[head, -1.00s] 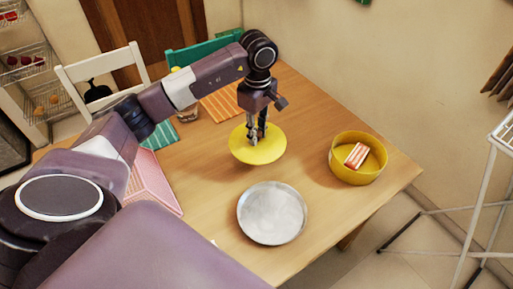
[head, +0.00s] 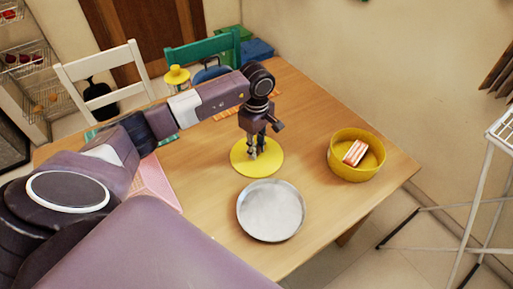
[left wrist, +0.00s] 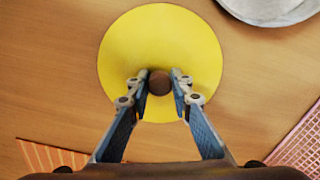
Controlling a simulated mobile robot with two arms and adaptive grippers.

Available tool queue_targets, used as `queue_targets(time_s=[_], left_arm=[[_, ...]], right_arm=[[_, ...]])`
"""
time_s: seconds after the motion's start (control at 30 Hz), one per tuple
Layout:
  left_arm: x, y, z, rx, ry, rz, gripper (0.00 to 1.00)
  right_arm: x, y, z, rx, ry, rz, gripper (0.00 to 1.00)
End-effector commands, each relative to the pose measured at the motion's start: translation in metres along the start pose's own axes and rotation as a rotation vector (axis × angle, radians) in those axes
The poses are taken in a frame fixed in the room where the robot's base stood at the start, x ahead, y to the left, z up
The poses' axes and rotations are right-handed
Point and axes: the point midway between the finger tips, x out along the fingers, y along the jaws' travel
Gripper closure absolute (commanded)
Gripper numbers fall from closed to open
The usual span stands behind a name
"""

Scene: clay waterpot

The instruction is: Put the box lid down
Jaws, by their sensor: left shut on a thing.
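The box lid (head: 271,159) is a round yellow disc with a small brown knob (left wrist: 159,82) at its middle in the left wrist view. My left gripper (head: 254,152) points down over the lid, its fingers closed on the knob. The lid is level and at or close to the wooden table top (head: 310,120); I cannot tell if it touches. The yellow round box (head: 350,171) stands open to the right with a red-and-white striped item (head: 354,152) inside. My right gripper does not show.
A silver round plate (head: 271,210) lies just in front of the lid. A pink placemat (head: 157,183) lies at the left. A white chair (head: 104,76) and a green chair (head: 204,50) stand behind the table. Free table lies behind and right of the lid.

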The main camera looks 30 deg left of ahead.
Motion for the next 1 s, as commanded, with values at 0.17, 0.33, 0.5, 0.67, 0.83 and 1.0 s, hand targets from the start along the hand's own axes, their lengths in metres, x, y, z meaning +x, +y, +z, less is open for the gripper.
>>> queue_targets(time_s=[0.17,0.33,0.5,0.67,0.83,1.0], left_arm=[[0.001,0.000,0.000,0.000,0.000,0.000,0.63],[0.001,0.000,0.000,0.000,0.000,-0.001,0.63],[-0.004,0.000,0.000,0.000,0.000,-0.001,0.63],[-0.024,0.002,-0.001,0.002,0.002,0.005,0.63],[-0.062,0.002,0.000,0.002,0.002,0.007,0.63],[-0.096,0.001,-0.001,0.000,0.001,0.005,0.63]], right_arm=[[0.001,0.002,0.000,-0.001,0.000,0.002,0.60],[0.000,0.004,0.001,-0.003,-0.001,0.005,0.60],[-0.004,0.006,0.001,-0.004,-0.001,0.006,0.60],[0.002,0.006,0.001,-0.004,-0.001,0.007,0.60],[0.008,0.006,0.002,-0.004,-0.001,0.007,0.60],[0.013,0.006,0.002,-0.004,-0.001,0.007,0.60]])
